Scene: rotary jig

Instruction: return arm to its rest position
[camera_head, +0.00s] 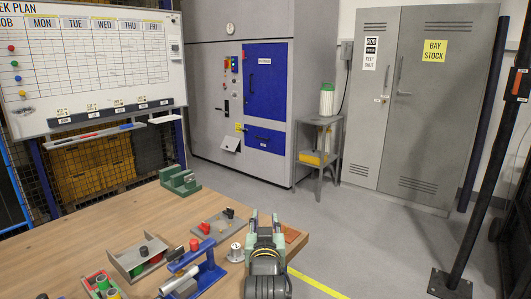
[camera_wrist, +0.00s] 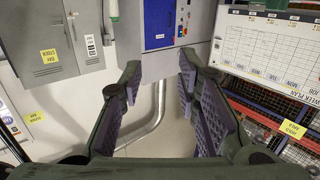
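My gripper (camera_head: 264,218) is at the table's right end in the head view, with its fingers pointing away from the camera. It looks to be above or beside the table edge; the exact height is hard to tell. In the wrist view my gripper (camera_wrist: 160,72) has its two fingers well apart with nothing between them. Past the fingers, the wrist view shows floor, a bent grey pipe (camera_wrist: 150,125) and the blue-doored cabinet (camera_wrist: 158,25). The wooden table (camera_head: 150,215) does not show in the wrist view.
On the table stand a green slotted block (camera_head: 179,180), a grey tray (camera_head: 138,256) with small parts, a blue fixture with a red knob (camera_head: 194,245), a grey plate with knobs (camera_head: 220,226) and a grey round piece (camera_head: 236,253). A black post (camera_head: 485,180) stands at right.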

